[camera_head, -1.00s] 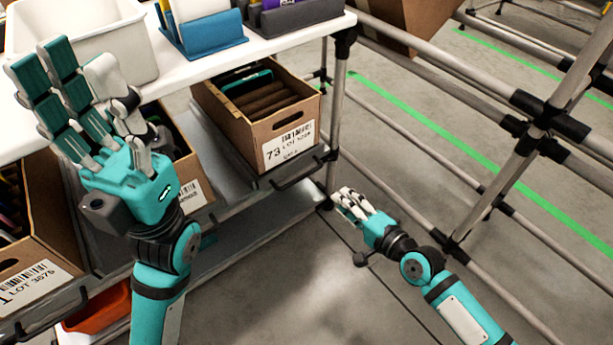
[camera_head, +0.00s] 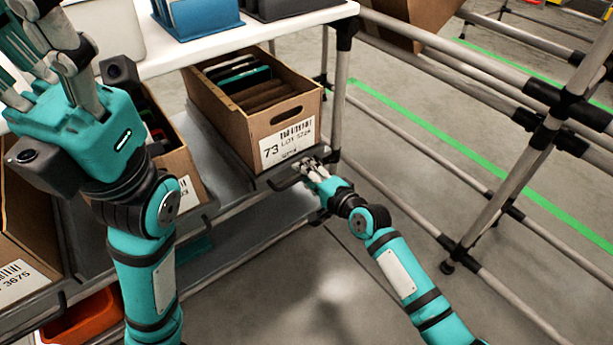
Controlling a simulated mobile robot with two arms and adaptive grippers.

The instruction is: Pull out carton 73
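Carton 73 (camera_head: 262,122) is a brown cardboard box with a white label and an oval hand hole. It sits tilted on the shelf below the white tabletop, with dark folders and a teal item inside. My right gripper (camera_head: 312,168) is at the dark rail just below the carton's lower right front corner. Its fingers are small and partly merge with the rail, so I cannot tell whether they touch it or are closed. My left gripper (camera_head: 30,60) is raised at the upper left, fingers spread and empty, cut off by the frame edge, well away from carton 73.
Another carton (camera_head: 178,160) stands left of carton 73, and one (camera_head: 28,245) is at the far left. An orange bin (camera_head: 85,325) is below. A metal post (camera_head: 338,100) rises right of carton 73. The floor in front is clear.

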